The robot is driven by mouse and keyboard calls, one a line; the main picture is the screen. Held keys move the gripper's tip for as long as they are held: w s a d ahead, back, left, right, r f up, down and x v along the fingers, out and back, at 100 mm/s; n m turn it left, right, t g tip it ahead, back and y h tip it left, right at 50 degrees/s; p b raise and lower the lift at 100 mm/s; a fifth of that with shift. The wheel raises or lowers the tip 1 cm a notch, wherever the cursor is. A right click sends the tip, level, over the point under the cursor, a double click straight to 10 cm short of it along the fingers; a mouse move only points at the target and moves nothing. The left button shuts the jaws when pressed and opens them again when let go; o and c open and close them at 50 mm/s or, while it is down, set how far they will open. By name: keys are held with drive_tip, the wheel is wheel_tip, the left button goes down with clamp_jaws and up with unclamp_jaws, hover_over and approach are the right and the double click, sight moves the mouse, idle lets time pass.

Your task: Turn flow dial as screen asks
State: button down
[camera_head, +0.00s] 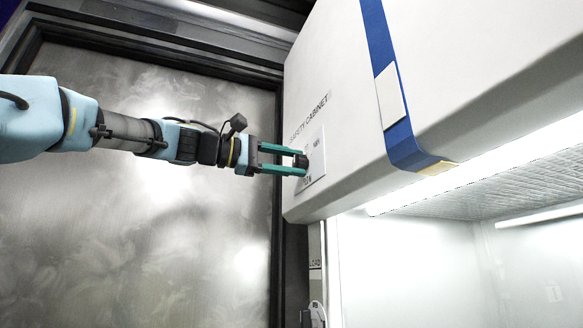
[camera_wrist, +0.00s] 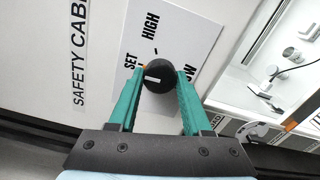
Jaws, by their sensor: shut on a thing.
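The flow dial (camera_wrist: 158,77) is a round black knob with a white mark, on a white label plate (camera_wrist: 185,28) reading SET, HIGH and a partly hidden word ending in "OW". In the wrist view the white mark sits at the knob's lower left, and the picture is rotated. In the head view the dial (camera_head: 300,161) is on the front of the white safety cabinet (camera_head: 345,110). My gripper (camera_wrist: 158,85) has its two green fingers on either side of the dial, shut on it; it also shows in the head view (camera_head: 303,162). No screen is readable in either view.
A blue strap (camera_head: 380,45) with a white tag hangs down the cabinet front, right of the dial. Below is the lit cabinet interior (camera_head: 400,265). A metal panel (camera_head: 150,230) stands behind my arm. Small items (camera_wrist: 290,55) lie inside the cabinet in the wrist view.

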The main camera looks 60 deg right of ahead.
drive_tip(key=shift+m, duration=0.3)
drive_tip(key=shift+c, duration=1.7)
unclamp_jaws()
drive_tip(key=shift+a, duration=0.1)
drive_tip(key=b+v, duration=0.4)
drive_tip(key=v, duration=0.6)
drive_tip(key=shift+w+a, duration=0.2)
drive_tip(key=shift+a, duration=0.05)
